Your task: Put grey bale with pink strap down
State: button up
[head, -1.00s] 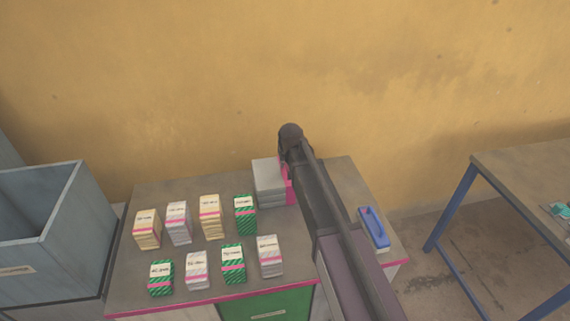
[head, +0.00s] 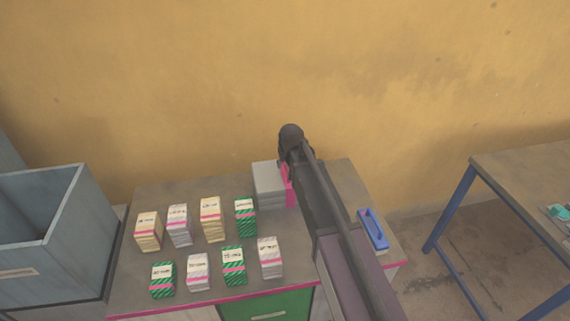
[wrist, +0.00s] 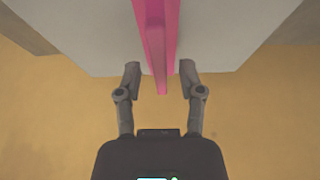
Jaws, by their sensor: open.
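The grey bale (head: 267,186) stands on the table behind the small bundles, partly hidden by my arm in the head view. Its pink strap (head: 287,184) shows at the bale's right side. In the wrist view the grey bale (wrist: 85,30) fills the top, with the pink strap (wrist: 156,35) running down the middle. My gripper (wrist: 159,80) is open, its two fingers apart on either side of the strap near the bale's edge. I cannot tell whether the fingertips touch the bale. The fingers are hidden in the head view.
Several small labelled bundles (head: 211,219) stand in two rows left of my arm on the grey table (head: 150,195). A blue handled block (head: 373,229) lies at the table's right. A grey bin (head: 40,235) is far left. Another table (head: 520,170) stands right, across a floor gap.

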jog(key=p+v, duration=0.9)
jog(key=v, duration=0.1)
jog(key=shift+s+r, duration=0.15)
jog(key=shift+r, duration=0.1)
jog(key=shift+d, duration=0.1)
dwell(0.8)
jog(key=s+d+f+m+g+h, duration=0.1)
jog(key=s+d+m+g, duration=0.2)
jog(key=s+d, duration=1.8)
jog(key=shift+s+d+f+g, duration=0.25)
jog(key=shift+s+d+g, duration=0.1)
jog(key=shift+s+g, duration=0.3)
